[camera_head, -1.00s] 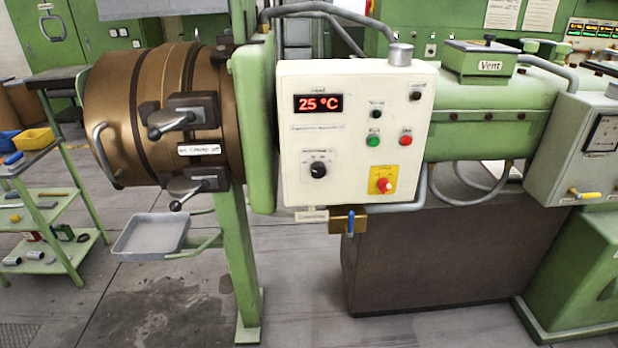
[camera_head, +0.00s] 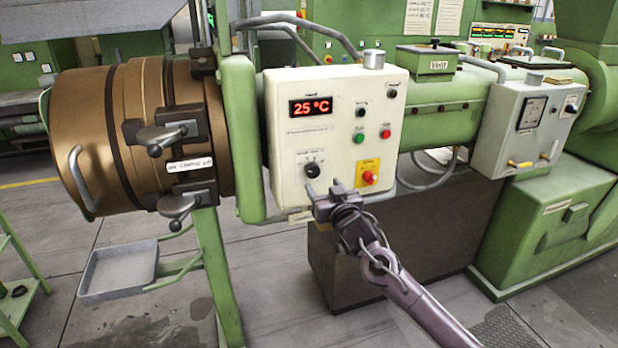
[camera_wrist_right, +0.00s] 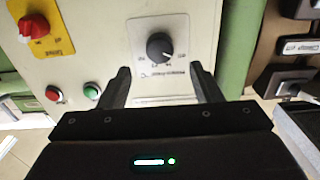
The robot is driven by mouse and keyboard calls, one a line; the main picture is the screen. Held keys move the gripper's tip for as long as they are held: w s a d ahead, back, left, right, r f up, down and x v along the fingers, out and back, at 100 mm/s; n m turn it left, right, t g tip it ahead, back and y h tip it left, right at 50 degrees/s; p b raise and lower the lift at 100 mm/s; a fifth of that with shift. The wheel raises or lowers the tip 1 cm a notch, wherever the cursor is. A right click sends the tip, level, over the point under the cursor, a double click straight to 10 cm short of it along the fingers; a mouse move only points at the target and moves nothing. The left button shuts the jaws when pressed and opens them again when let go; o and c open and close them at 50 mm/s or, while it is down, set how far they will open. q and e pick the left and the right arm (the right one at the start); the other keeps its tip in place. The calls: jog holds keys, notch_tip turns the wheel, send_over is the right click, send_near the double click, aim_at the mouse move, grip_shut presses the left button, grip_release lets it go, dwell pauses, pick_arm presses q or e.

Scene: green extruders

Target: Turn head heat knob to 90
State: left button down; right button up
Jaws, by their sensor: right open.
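The white control panel (camera_head: 285,150) has a red display (camera_head: 311,107) reading 25 °C. The black head heat knob (camera_head: 312,170) sits at its lower left, with a light pointer mark and a printed scale around it. In the wrist view the knob (camera_wrist_right: 159,46) lies just beyond and between my fingertips, not touched by either finger. My right gripper (camera_head: 323,186) is open and empty, close to the panel, slightly below and right of the knob. The small scale numbers are hard to read. My left gripper is not in view.
A red knob on a yellow plate (camera_head: 368,173) sits right of the heat knob. Green (camera_head: 359,139) and red (camera_head: 385,132) buttons are above it. The brown extruder head (camera_head: 120,130) with protruding clamp handles stands left. A grey tray (camera_head: 118,272) hangs below it.

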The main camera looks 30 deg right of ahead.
aim_at(314, 174)
jog(key=p+x, duration=0.1)
jog(key=x, duration=0.4)
jog(key=shift+w, duration=0.2)
jog(key=shift+p+x, duration=0.3)
jog(key=shift+x, duration=0.45)
jog(key=shift+f, duration=0.1)
jog(key=c, duration=1)
